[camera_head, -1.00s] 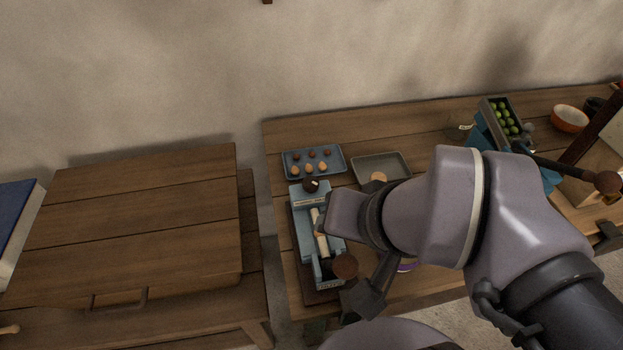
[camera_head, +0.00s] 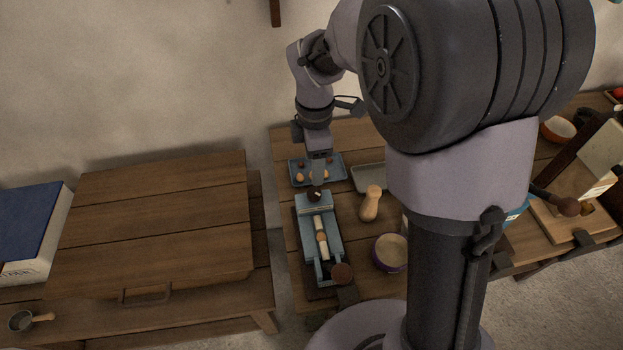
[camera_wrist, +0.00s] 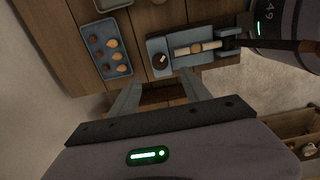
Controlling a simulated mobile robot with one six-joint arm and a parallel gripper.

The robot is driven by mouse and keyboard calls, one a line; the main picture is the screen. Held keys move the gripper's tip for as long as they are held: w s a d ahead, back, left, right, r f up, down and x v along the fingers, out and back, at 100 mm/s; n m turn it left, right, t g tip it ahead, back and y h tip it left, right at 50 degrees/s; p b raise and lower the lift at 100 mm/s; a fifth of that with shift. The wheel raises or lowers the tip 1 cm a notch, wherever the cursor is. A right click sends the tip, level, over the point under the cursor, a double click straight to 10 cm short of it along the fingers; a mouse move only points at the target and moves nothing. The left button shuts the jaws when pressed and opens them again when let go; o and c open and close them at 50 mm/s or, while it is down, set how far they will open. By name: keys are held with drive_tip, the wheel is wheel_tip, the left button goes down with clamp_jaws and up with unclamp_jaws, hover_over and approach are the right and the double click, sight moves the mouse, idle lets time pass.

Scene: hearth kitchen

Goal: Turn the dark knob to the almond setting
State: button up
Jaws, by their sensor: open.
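A light blue press-like device (camera_head: 331,240) stands on the right table, with a pale roller along its middle. The dark round knob (camera_head: 314,195) sits on its back end. In the wrist view the knob (camera_wrist: 160,62) carries a small white mark pointing toward the upper right; any setting labels are too small to read. My gripper (camera_head: 318,178) points down above and just behind the knob. In the wrist view its two fingers (camera_wrist: 162,88) are apart with nothing between them, and the knob shows beyond the gap. I cannot tell whether they touch it.
A blue-grey tray (camera_wrist: 97,34) of brown and tan nut-like pieces lies behind the device. A grey tray (camera_head: 368,178), a wooden pestle-like piece (camera_head: 370,204) and a purple-rimmed bowl (camera_head: 390,252) stand to its right.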

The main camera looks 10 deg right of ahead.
sight(314, 192)
wheel_tip(314, 192, down, 10)
drive_tip(key=b, duration=0.3)
drive_tip(key=shift+f+b, duration=0.1)
drive_tip(key=shift+b, duration=0.2)
drive_tip(key=shift+c, duration=0.5)
clamp_jaws()
